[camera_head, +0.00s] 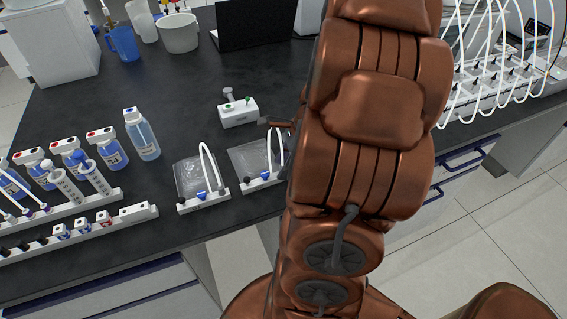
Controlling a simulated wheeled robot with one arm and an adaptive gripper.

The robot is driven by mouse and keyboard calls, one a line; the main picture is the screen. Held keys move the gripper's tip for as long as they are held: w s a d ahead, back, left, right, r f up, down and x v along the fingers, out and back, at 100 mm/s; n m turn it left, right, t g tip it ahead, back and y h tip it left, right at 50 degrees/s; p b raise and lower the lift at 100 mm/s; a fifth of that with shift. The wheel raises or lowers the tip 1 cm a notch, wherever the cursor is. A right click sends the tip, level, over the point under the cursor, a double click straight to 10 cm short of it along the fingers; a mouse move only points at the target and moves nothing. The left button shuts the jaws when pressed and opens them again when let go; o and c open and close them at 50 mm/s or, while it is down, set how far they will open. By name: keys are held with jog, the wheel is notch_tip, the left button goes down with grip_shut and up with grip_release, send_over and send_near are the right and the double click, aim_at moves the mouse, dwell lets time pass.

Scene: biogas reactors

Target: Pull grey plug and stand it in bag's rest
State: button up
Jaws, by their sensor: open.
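Two clear flat bags lie on the dark bench, a left bag (187,176) and a right bag (247,157). Each has a white front bar with a blue part and an arched white tube: a left bar (189,207) and a right bar (252,186). Small dark pieces sit on these bars; I cannot tell whether one is the grey plug or which part is a rest. My gripper (277,124) is mostly hidden behind my arm, beside the right bag; its visible tip is open, and I see nothing held in it.
A white block (238,115) with green and grey tops stands behind the bags. A blue-liquid bottle (142,135), more bottles and white racks (110,217) fill the left. A laptop (250,25), white tub (179,33) and blue jug (124,44) stand behind. A tubed rack (490,90) is right.

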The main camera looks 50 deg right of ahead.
jog(key=shift+r, duration=0.1)
jog(key=v, duration=1.1)
jog(key=shift+d+r, duration=0.15)
jog(key=shift+r, duration=0.2)
jog(key=a+n+g, duration=0.3)
jog(key=a+n, duration=0.8)
jog(key=a, duration=0.4)
jog(key=s+a+f+n+g+h+p, duration=0.1)
jog(key=s+a+f+n+h, duration=0.1)
jog(key=s+a+n, duration=0.7)
jog(key=shift+a+n+g+h, duration=0.4)
jog(key=shift+a+n+h, duration=0.45)
jog(key=shift+n, duration=2.25)
